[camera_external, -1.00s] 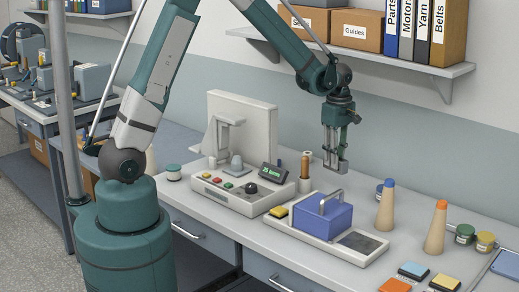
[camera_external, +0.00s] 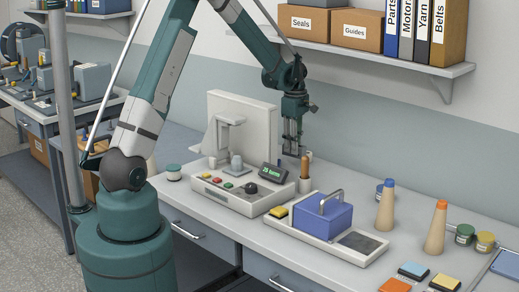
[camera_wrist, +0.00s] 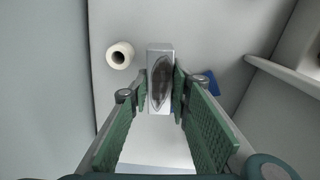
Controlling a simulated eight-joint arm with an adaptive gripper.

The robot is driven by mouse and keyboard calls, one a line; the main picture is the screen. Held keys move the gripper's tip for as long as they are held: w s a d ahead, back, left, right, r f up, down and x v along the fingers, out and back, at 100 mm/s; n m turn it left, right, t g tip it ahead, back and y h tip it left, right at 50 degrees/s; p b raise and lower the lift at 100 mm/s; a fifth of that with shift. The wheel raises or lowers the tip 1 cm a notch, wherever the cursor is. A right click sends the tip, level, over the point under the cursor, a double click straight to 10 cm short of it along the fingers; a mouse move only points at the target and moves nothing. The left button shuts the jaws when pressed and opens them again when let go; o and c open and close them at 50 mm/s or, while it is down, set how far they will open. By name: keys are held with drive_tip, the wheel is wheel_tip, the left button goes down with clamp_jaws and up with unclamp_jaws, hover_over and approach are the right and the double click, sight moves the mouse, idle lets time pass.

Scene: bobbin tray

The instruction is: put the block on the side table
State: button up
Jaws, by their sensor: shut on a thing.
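My gripper (camera_external: 292,146) hangs fingers-down above the back of the workbench, near the wall and behind the control box. In the wrist view, its green pads (camera_wrist: 160,100) are shut on a narrow grey block (camera_wrist: 160,53) with a dark pointed oval on its face. In the outside view the block is small and mostly hidden among the fingers. A table with machines (camera_external: 50,118) stands at the far left, and a bluish surface (camera_external: 178,142) shows behind my base; I cannot tell which is the side table.
The control box (camera_external: 240,195) with an upright panel (camera_external: 240,112) stands below and left of my gripper. A spool with a brown top (camera_external: 305,172) stands close below. A blue handled box (camera_external: 325,215) sits on a tray. A shelf (camera_external: 400,62) juts out above right.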

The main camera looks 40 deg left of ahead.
drive_tip(key=a+n, duration=0.1)
drive_tip(key=a, duration=0.7)
drive_tip(key=a+f+n, duration=0.1)
drive_tip(key=a, duration=0.8)
drive_tip(key=w+a+n, duration=0.1)
drive_tip(key=a, duration=0.8)
drive_tip(key=shift+w+f+n, duration=0.1)
drive_tip(key=shift+f+n, duration=0.05)
drive_tip(key=shift+n, duration=0.25)
drive_tip(key=s+a+n, duration=0.1)
drive_tip(key=s+a, duration=0.2)
drive_tip(key=a, duration=0.9)
drive_tip(key=s+a+n, duration=0.2)
drive_tip(key=s+a, duration=0.1)
drive_tip(key=a, duration=0.9)
drive_tip(key=shift+s+a+f+n+b, duration=0.15)
drive_tip(key=shift+a+f+n+b, duration=0.15)
drive_tip(key=shift+b, duration=0.05)
drive_tip(key=shift+f, duration=3.15)
drive_tip(key=shift+f, duration=1.85)
drive_tip(key=shift+f+b, duration=0.15)
drive_tip(key=shift+b, duration=0.2)
drive_tip(key=o, duration=1.1)
